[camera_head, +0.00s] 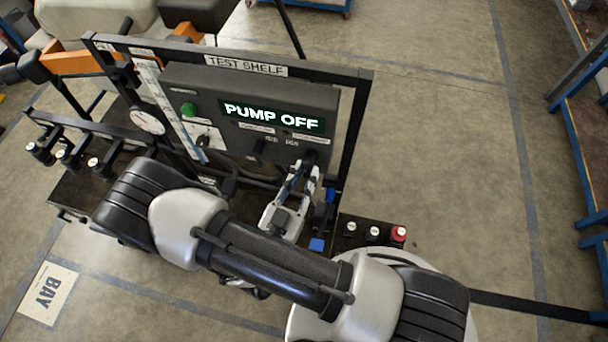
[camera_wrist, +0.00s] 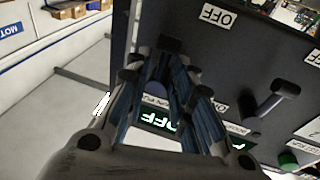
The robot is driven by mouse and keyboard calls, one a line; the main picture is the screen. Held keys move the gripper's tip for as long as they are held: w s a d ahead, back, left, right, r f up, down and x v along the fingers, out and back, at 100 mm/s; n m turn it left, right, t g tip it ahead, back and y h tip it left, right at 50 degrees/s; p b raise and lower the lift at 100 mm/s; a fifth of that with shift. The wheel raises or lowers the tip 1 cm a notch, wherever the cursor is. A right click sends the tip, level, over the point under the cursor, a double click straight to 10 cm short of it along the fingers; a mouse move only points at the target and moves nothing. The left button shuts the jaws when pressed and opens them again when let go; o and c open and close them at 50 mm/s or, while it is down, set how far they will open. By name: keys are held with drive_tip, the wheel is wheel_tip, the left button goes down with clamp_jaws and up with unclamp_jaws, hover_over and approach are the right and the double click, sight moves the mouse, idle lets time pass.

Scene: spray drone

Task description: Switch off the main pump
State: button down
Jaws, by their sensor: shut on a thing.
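The dark test panel (camera_head: 200,85) carries a lit display (camera_head: 272,116) that reads "PUMP OFF". My gripper (camera_head: 308,168) is at the panel's lower right, below the display. In the wrist view my gripper (camera_wrist: 172,70) is shut on a dark switch handle, mostly hidden between the fingers. A partly covered label beside it seems to end in "PU"; I cannot read it fully. An "OFF" label (camera_wrist: 219,16) shows beyond the fingertips. The display also shows upside down in the wrist view (camera_wrist: 155,121), partly covered by my fingers.
A second black lever (camera_wrist: 272,105) sits beside the held one. A green button (camera_head: 188,109) and a gauge (camera_head: 148,120) are at the left. A small box with buttons (camera_head: 372,233), one red, stands at the lower right. Black frame posts surround the panel.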

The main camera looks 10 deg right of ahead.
drive_tip(key=c, duration=1.7)
unclamp_jaws()
drive_tip(key=v, duration=1.2)
